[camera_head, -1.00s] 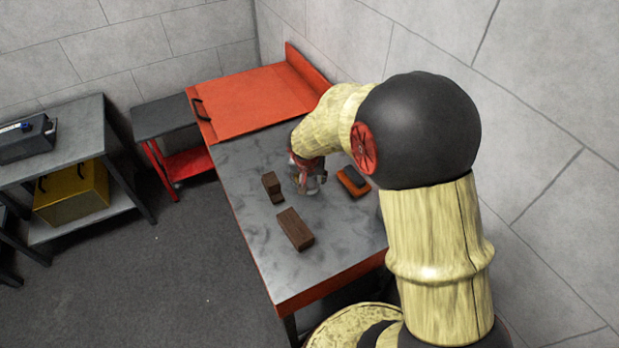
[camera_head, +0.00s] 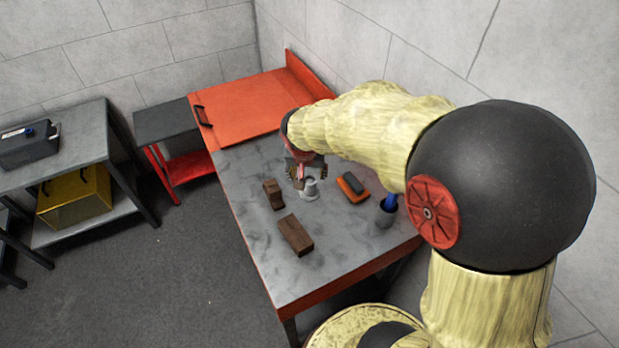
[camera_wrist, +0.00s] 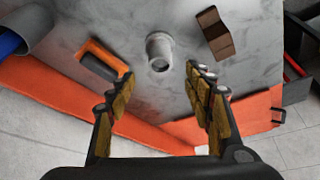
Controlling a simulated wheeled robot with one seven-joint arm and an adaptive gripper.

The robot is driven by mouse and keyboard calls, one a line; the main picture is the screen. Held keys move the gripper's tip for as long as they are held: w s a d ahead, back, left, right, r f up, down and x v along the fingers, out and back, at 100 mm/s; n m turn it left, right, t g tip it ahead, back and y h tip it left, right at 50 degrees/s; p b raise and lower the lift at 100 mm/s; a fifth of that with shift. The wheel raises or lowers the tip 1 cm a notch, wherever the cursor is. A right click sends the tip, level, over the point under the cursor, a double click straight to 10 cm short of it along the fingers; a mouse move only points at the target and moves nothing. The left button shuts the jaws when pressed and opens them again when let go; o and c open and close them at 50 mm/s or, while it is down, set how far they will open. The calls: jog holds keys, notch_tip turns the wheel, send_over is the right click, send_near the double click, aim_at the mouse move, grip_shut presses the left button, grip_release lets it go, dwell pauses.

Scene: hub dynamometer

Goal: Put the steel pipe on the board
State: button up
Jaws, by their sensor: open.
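A short grey steel pipe (camera_head: 311,188) stands upright on the grey tabletop, on a wider round foot. It also shows in the wrist view (camera_wrist: 159,51), with its open top facing the camera. My gripper (camera_head: 301,172) is just above and slightly left of it in the head view. In the wrist view my gripper (camera_wrist: 160,78) is open and empty. The pipe lies beyond the fingertips, between their lines, apart from both. A flat orange panel (camera_head: 245,106) covers the far end of the table; I cannot tell whether it is the board.
Left of the pipe is a stepped brown block (camera_head: 273,194); a longer brown block (camera_head: 295,235) lies nearer. Right of it are an orange-and-black item (camera_head: 353,187) and a grey cup (camera_head: 384,214) holding something blue. The near table end is clear.

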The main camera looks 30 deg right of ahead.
jog(key=s+a+r+n+t+y, duration=0.1)
jog(key=s+a+r+n, duration=0.2)
jog(key=s+r, duration=0.4)
jog(key=s+a+r+n+t+y, duration=0.1)
jog(key=s+a+r+n, duration=0.2)
jog(key=s, duration=1.2)
jog(key=a+r, duration=0.3)
jog(key=r, duration=0.2)
jog(key=shift+n, duration=0.4)
jog(key=shift+c, duration=0.4)
